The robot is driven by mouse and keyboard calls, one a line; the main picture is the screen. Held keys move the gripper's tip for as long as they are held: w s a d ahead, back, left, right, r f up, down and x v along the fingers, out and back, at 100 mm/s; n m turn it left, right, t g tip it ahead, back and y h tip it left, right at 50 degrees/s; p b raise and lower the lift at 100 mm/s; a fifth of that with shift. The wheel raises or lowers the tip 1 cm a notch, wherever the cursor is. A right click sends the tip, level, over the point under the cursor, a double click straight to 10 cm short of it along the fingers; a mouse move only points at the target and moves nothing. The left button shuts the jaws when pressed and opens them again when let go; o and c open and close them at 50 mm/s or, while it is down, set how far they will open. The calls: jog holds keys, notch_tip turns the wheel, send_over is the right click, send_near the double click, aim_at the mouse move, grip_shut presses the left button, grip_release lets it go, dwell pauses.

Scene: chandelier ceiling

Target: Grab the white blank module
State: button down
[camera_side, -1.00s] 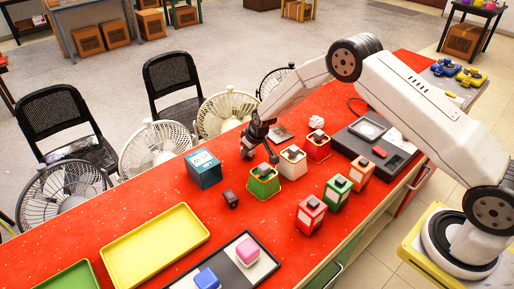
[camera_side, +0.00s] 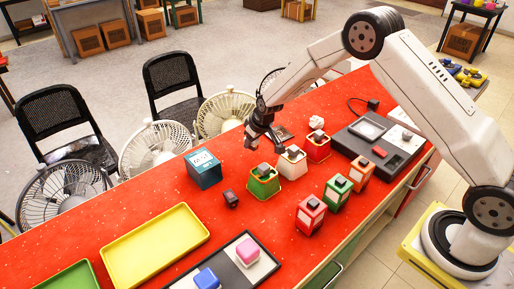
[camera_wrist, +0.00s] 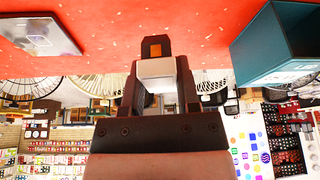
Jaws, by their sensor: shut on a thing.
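My gripper (camera_side: 265,145) is above the red table, just left of a white tapered holder and above a green one. In the wrist view, the gripper (camera_wrist: 158,72) is shut on a small pale block, the white blank module (camera_wrist: 157,69). A dark end with an orange patch (camera_wrist: 157,47) shows just beyond the pale face. The held module is too small to make out clearly in the side view. The white holder (camera_side: 292,166) and the green holder (camera_side: 263,186) stand on the table, each with a dark piece on top.
A teal box (camera_side: 204,172) and a small dark block (camera_side: 231,200) are at left. A red holder (camera_side: 318,148) and several coloured holders stand to the right. A yellow tray (camera_side: 155,247) is at front left. Fans (camera_side: 226,113) line the far edge.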

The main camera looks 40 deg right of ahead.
aim_at(255, 142)
jog(key=s+r, duration=0.2)
jog(key=r, duration=0.1)
jog(key=shift+s+r, duration=0.3)
jog(key=shift+s, duration=0.1)
jog(key=s+r, duration=0.4)
jog(key=s, duration=0.5)
jog(key=shift+s+d, duration=0.1)
